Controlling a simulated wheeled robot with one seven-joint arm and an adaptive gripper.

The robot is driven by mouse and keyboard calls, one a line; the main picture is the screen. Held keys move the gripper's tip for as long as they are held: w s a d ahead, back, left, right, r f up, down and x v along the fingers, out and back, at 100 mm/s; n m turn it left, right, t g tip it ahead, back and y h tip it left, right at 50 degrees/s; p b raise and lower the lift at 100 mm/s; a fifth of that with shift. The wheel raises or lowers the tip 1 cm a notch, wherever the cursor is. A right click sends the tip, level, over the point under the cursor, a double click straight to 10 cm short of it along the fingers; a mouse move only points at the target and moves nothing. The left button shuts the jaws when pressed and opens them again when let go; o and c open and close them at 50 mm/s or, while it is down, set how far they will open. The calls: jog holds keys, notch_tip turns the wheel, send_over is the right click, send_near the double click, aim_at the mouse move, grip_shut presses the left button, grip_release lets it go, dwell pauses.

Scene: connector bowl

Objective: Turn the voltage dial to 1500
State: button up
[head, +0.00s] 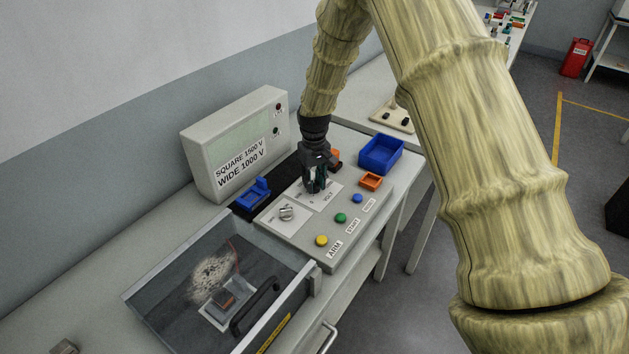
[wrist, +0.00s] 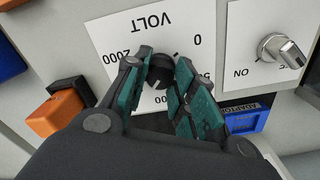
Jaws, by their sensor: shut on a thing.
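The voltage dial (wrist: 159,72) is a small dark round knob on a white plate (wrist: 125,32) marked VOLT, with 0, 2000 and other partly hidden numbers around it. My gripper (head: 317,187) is over this plate on the grey control panel (head: 310,226), pointing down. In the wrist view its teal-padded fingers (wrist: 165,62) stand on either side of the dial and are shut on it. A pale mark shows on the knob, but its exact reading is unclear. In the head view my gripper hides the dial.
A silver knob (head: 287,213) sits beside the volt plate. Yellow (head: 321,240), green (head: 341,217) and blue (head: 357,198) buttons line the panel's front. A display box (head: 235,146) reads SQUARE 1500 V, WIDE 1000 V. A blue bin (head: 381,155) stands behind the panel.

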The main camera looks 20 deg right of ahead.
aim_at(314, 182)
jog(key=shift+w+r+m, duration=0.15)
jog(key=shift+w+m, duration=0.05)
jog(key=shift+m, duration=1.3)
jog(key=o, duration=1)
jog(key=shift+o, duration=0.2)
jog(key=shift+s, duration=0.1)
notch_tip(314, 182, up, 12)
